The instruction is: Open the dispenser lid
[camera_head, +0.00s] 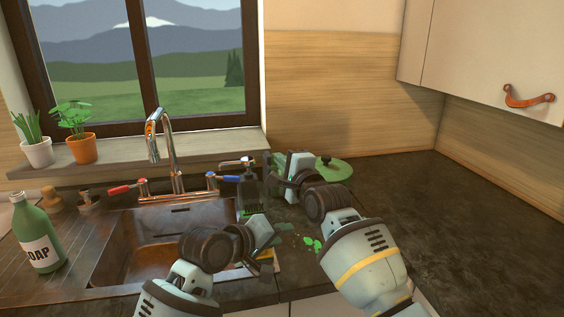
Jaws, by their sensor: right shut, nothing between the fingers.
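A small dark dispenser-like item (249,188) with a metallic top stands behind the sink's right corner; I cannot tell for certain that it is the dispenser, or how its lid sits. My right gripper (271,172) is shut and empty, just to the right of that item, partly in front of the backsplash. I cannot tell whether it touches anything. My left gripper (265,255) is lower, over the counter at the sink's right edge. Its fingers are small and partly hidden, so its opening is unclear.
A round green lid with a knob (334,170) lies behind my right gripper. Green scraps (312,243) lie between my arms. The sink (150,250), tap (173,165) and green soap bottle (37,235) are on the left. The dark counter (450,220) on the right is clear.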

